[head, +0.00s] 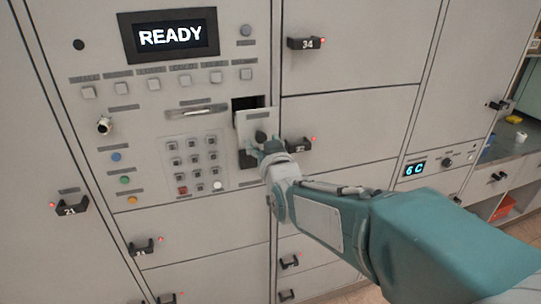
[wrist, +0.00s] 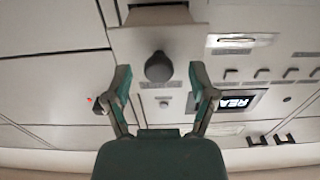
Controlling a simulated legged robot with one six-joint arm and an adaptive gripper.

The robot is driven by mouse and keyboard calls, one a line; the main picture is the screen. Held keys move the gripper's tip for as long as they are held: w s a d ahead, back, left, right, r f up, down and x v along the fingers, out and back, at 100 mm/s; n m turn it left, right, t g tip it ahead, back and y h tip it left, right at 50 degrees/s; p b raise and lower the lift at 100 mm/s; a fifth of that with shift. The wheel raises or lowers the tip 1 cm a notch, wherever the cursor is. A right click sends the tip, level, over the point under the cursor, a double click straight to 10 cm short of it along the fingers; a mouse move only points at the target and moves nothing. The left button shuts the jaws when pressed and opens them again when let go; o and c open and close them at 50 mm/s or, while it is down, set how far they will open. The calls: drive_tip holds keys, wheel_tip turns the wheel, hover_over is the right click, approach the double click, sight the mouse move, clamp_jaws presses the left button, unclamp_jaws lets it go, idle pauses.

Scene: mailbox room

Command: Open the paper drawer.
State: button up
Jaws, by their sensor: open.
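The paper drawer appears to be the small light-grey front (head: 254,119) with a round black knob (head: 261,136), right of the keypad. A dark opening shows above this front, which seems to stand out from the panel; how far I cannot tell. My gripper (head: 264,149) is at the front, hiding its lower part. In the wrist view the drawer front (wrist: 190,42) and knob (wrist: 159,67) face me. My gripper's fingers (wrist: 159,78) are spread apart, one on each side of the knob, with clear gaps; neither touches it.
The panel holds a READY display (head: 178,35), a keypad (head: 193,165) and several buttons. A black locker handle marked 34 (head: 306,43) sits upper right; another handle (head: 299,145) is close beside my gripper. A shelf (head: 510,140) stands far right.

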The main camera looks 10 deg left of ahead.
drive_tip(key=v, duration=1)
drive_tip(key=shift+s+d, duration=0.2)
drive_tip(key=shift+s, duration=0.05)
drive_tip(key=s+d+f+m+g+h, duration=0.2)
drive_tip(key=s+d+f+g+h, duration=0.15)
drive_tip(key=d, duration=0.65)
drive_tip(key=s+d+f+m+g+h, duration=0.3)
drive_tip(key=s+d+h, duration=0.2)
drive_tip(key=d, duration=0.6)
drive_tip(key=s+d+f+g, duration=0.1)
drive_tip(key=s+d, duration=0.1)
drive_tip(key=s, duration=0.2)
drive_tip(key=s+d+f+m+g+h, duration=0.1)
drive_tip(key=s+d+g, duration=0.1)
drive_tip(key=s, duration=0.3)
drive_tip(key=shift+d+f, duration=0.35)
drive_tip(key=shift+d, duration=0.1)
